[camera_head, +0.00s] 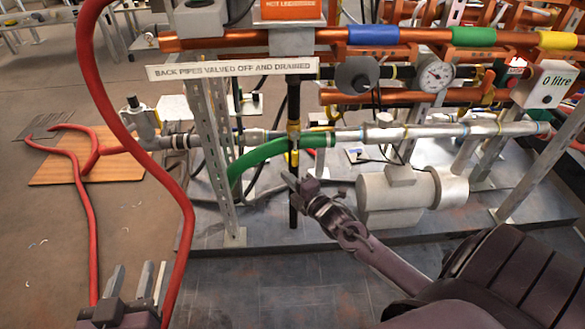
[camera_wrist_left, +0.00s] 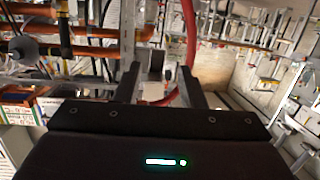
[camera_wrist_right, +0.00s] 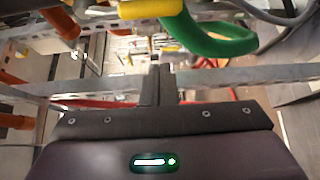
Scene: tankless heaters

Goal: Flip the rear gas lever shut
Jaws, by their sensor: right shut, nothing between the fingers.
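My right gripper (camera_head: 301,187) is shut and empty, low beside the black vertical pipe (camera_head: 294,105); I cannot tell whether it touches. Its closed fingers (camera_wrist_right: 162,84) also show in the right wrist view. A yellow fitting (camera_head: 293,130) sits on this pipe near the green hose (camera_head: 262,152). A yellow part (camera_wrist_right: 150,8) shows at the top edge of the right wrist view, beside the green hose (camera_wrist_right: 210,38). I cannot tell surely which part is the rear gas lever. My left gripper (camera_head: 133,280) is open and empty at the bottom left; its fingers (camera_wrist_left: 158,88) stand apart.
A red hose (camera_head: 150,150) arches close to my left gripper. A metal upright (camera_head: 222,150) and a grey motor-like cylinder (camera_head: 400,190) flank the black pipe. A sign (camera_head: 232,69) about back pipes hangs above. Copper pipes (camera_head: 330,38) run across the back.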

